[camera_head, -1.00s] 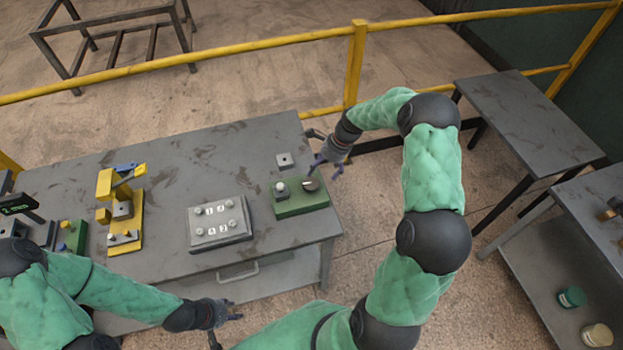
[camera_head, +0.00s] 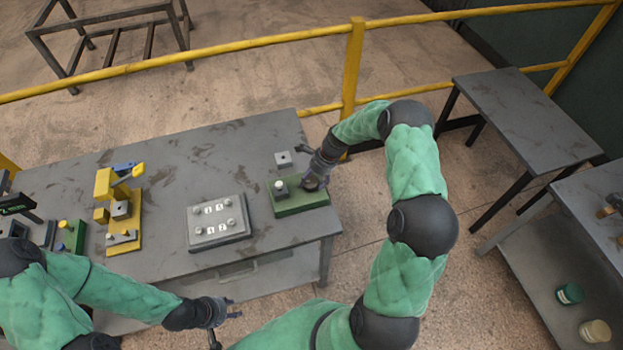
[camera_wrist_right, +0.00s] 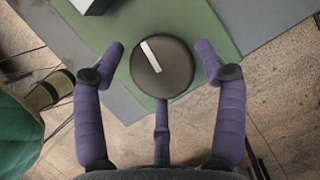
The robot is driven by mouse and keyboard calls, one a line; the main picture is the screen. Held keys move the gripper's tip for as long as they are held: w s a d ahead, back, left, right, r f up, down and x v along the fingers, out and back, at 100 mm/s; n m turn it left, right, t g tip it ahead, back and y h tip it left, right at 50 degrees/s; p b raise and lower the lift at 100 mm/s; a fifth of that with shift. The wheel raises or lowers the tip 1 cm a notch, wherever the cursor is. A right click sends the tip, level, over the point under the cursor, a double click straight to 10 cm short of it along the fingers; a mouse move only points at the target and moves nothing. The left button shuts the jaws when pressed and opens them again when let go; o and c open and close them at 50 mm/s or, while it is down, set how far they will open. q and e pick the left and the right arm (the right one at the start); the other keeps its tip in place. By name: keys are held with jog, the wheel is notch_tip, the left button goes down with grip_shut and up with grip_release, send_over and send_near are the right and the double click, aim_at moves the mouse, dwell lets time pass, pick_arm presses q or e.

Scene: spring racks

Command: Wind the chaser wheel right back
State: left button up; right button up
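The chaser wheel is a dark round disc (camera_wrist_right: 162,66) with a white mark, on a green base (camera_head: 301,204) at the table's right end. In the right wrist view the mark runs from upper left to lower right. My right gripper (camera_wrist_right: 160,75) is open, with purple fingers on either side of the wheel and a third finger below it; no finger clearly touches it. In the head view my right gripper (camera_head: 314,182) hides the wheel. A small block with a light knob (camera_head: 280,187) sits on the base's left part. My left gripper (camera_head: 232,312) is empty near the table's front edge, its fingers apart.
A grey numbered panel (camera_head: 217,222) lies left of the green base. A small grey block (camera_head: 284,159) sits behind it. A yellow fixture (camera_head: 121,207) stands further left. A yellow rail (camera_head: 352,75) runs behind the table (camera_head: 215,150).

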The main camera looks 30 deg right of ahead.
jog(key=c, duration=0.4)
